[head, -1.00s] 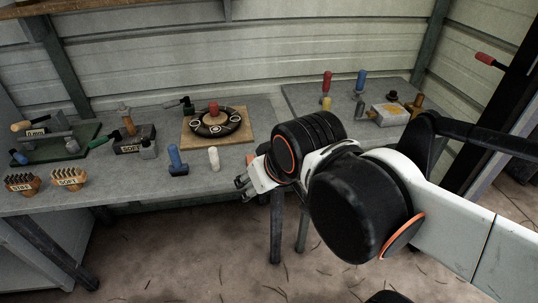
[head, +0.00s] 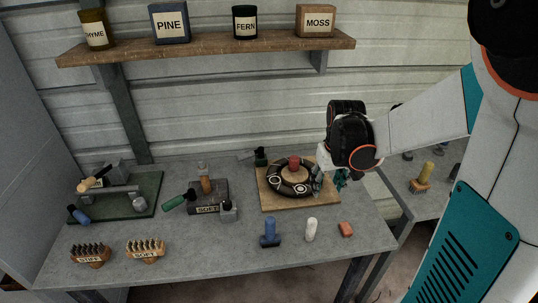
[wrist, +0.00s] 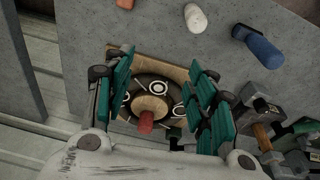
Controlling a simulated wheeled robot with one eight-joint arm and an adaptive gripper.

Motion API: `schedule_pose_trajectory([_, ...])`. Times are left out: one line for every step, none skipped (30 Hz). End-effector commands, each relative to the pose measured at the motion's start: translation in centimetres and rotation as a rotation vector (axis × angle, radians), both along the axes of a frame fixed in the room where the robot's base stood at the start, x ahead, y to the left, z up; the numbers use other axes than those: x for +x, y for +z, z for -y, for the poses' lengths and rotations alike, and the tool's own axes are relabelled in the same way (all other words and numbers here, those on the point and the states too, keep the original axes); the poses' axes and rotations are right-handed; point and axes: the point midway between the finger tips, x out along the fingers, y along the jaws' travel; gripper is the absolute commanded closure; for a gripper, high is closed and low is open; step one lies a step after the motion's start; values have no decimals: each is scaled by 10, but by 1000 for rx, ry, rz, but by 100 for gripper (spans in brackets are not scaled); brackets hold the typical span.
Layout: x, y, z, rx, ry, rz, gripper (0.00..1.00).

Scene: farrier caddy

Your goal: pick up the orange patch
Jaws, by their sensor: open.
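The orange patch (head: 346,229) is a small orange-red block lying flat on the near right part of the grey table, right of a white peg. In the wrist view, what looks like the same patch (wrist: 124,3) is cut off by the top edge. My gripper (head: 329,182) hangs over the right side of the wooden board, behind the patch in the head view and apart from it. In the wrist view my gripper (wrist: 161,63) has its teal fingers spread wide, with nothing held between them.
The wooden board (head: 270,203) carries a black ring (head: 279,190) with a red-topped knob, below my fingers. A white peg (head: 311,230) and a blue-handled tool (head: 270,233) stand left of the patch. The table front around the patch is fairly clear.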

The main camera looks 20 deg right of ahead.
Motion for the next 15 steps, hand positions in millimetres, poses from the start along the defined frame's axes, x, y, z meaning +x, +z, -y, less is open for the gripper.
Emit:
schedule_pose_trajectory([-6,-6,22,9,-27,-29,48])
schedule_pose_trajectory([-10,-11,31,16,-36,-47,48])
schedule_pose_trajectory([-16,-17,42,24,-47,-67,48])
schedule_pose_trajectory([-20,-22,49,30,-56,-79,48])
schedule_pose_trajectory([-24,-26,55,36,-61,-92,48])
schedule_pose_trajectory([-28,-30,63,43,-69,-104,48])
schedule_pose_trajectory([-31,-33,67,47,-74,-113,48])
schedule_pose_trajectory([-34,-36,71,52,-77,-120,48])
schedule_pose_trajectory([-37,-39,74,56,-81,-128,48])
schedule_pose_trajectory([-38,-41,76,59,-82,-132,48])
schedule_pose_trajectory([-39,-43,78,60,-84,-135,48])
schedule_pose_trajectory([-40,-47,79,62,-85,-137,48])
schedule_pose_trajectory([-41,-51,80,62,-85,-139,48])
schedule_pose_trajectory([-41,-55,80,63,-86,-140,48])
schedule_pose_trajectory([-41,-62,80,63,-86,-140,48])
